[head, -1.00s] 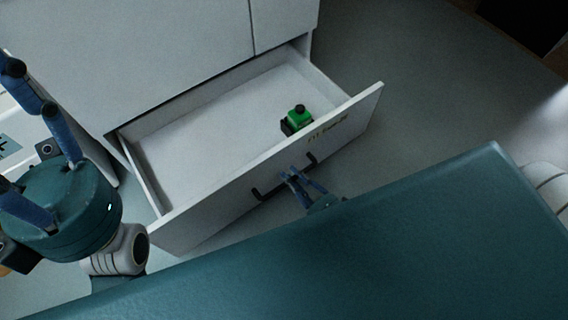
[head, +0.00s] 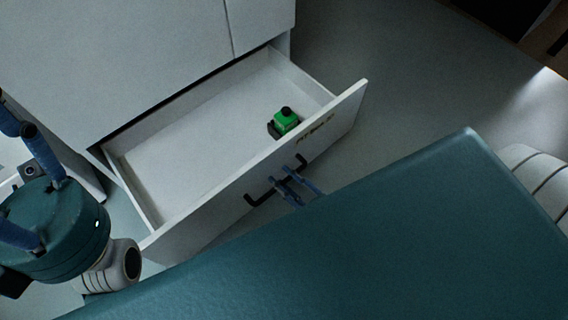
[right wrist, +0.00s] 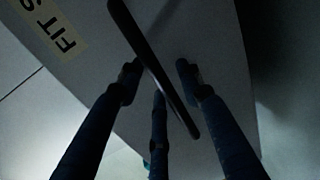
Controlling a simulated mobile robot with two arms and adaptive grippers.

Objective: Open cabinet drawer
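The white cabinet drawer (head: 190,118) stands well out from the cabinet, with its inside visible. Its front (head: 335,118) bears a dark bar handle (head: 258,198). My right gripper (head: 285,178) is at the handle, with its blue fingers around the bar.
A small green and black object (head: 285,121) lies in the drawer near its front. A label (right wrist: 62,38) is on the drawer front by the handle. My teal body fills the lower right of the head view. Grey floor (head: 400,75) is clear right of the drawer.

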